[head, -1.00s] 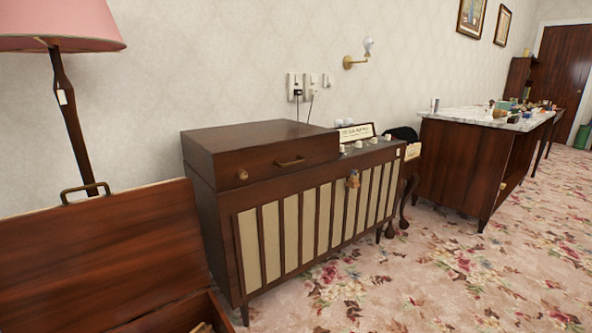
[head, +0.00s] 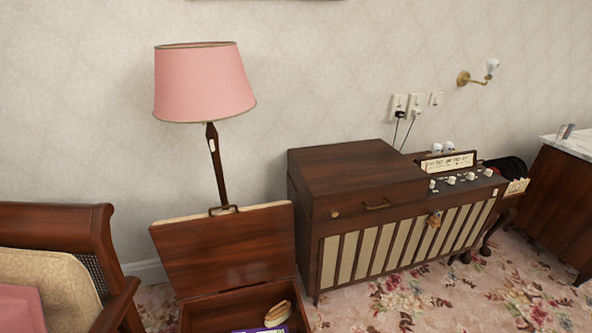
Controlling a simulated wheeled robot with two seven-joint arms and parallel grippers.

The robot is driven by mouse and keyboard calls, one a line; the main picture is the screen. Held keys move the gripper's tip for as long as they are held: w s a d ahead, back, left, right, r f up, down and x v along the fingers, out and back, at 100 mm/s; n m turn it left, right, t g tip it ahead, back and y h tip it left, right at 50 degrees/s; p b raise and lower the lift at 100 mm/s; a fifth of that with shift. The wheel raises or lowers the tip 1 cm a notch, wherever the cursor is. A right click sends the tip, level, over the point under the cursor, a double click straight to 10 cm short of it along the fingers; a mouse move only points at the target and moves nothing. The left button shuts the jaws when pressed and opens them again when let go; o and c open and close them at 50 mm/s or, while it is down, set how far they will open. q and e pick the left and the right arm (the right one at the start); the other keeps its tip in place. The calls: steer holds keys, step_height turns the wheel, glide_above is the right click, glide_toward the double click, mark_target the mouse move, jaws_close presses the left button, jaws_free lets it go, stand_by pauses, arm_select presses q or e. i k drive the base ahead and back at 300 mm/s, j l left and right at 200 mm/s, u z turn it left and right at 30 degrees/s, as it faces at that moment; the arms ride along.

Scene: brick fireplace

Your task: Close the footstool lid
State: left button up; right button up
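The footstool (head: 212,311) is a dark wooden box at the bottom, left of centre, partly cut off by the lower edge of the picture. Inside the box lie a tan, brush-like item (head: 278,314) and a purple item (head: 262,330). Neither of my grippers is in view.
A wooden radiogram cabinet (head: 357,169) stands close to the right of the footstool. A pink-shaded floor lamp (head: 204,82) stands behind it. A cushioned armchair (head: 98,240) is at the left. Floral carpet (head: 440,300) is clear at the front right.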

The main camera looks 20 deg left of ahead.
mark_target(210, 253)
steer(key=u, duration=1.2)
steer(key=l, duration=0.15)
